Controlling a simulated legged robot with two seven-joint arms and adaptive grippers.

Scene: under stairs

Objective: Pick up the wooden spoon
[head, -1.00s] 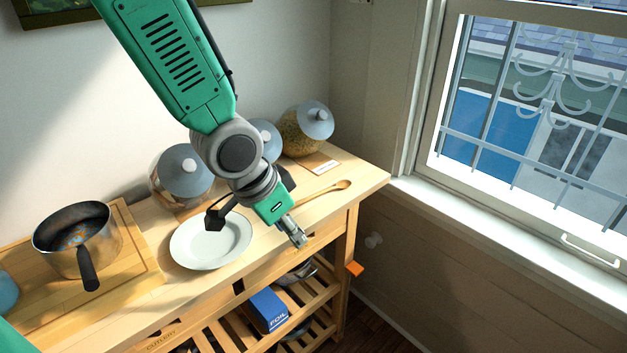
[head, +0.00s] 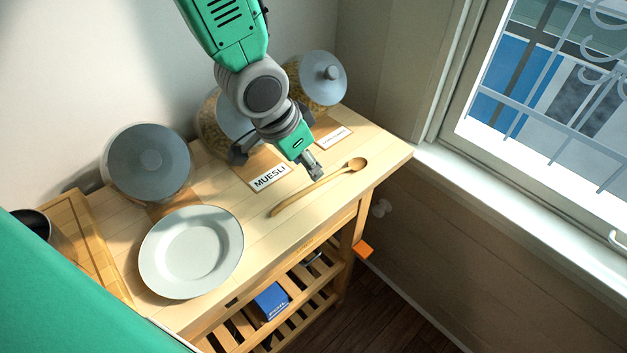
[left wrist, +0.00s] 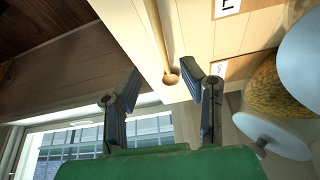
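The wooden spoon (head: 318,187) lies on the wooden table, its bowl towards the right end and its handle pointing to the front left. My left gripper (head: 314,170) is above the table, over the spoon near its bowl end in the head view. In the left wrist view, the two fingers of the left gripper (left wrist: 168,88) stand apart with nothing between them. The spoon (left wrist: 160,42) also shows there, its bowl in line with the gap and beyond the fingertips. My right gripper is in neither view.
A white plate (head: 191,252) sits on the table (head: 250,225) left of the spoon. Lidded jars (head: 147,163) stand along the wall, with a MUESLI card (head: 269,178) in front. A pot (head: 38,226) is partly hidden at the left. A window (head: 560,110) is at the right.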

